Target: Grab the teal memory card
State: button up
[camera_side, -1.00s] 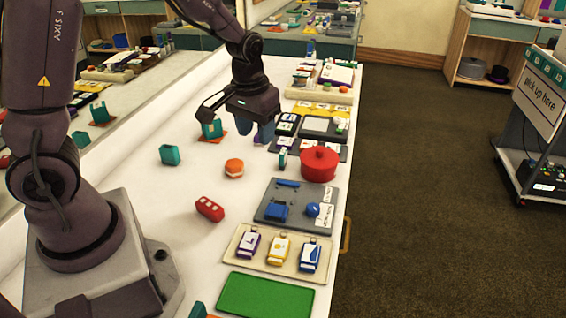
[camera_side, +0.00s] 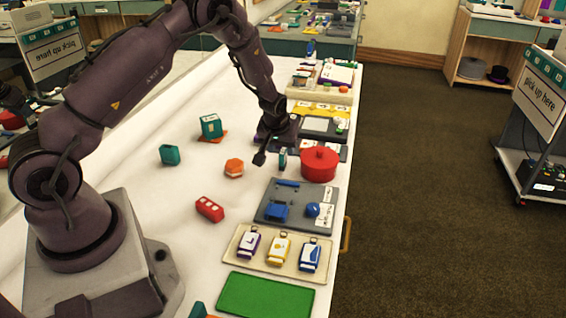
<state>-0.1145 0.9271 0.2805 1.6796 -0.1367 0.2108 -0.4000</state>
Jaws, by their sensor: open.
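A small upright teal piece (camera_side: 283,157) with a pale label, which looks like the memory card, stands at the table's middle right, just left of the red pot. My gripper (camera_side: 281,142) is low over the table, close behind and above this piece. Its fingers are mostly hidden by the dark hand, and I cannot tell whether they touch the piece. The gripper is open, and nothing shows held in it.
A dark tray (camera_side: 333,128) lies behind. A teal box (camera_side: 211,125), a teal cup-like block (camera_side: 170,155) and an orange piece (camera_side: 234,167) stand to the left, with bare white table between.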

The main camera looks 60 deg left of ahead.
aim_at(283, 152)
jog(key=shift+x, duration=2.7)
jog(key=shift+r, duration=0.1)
grip_shut()
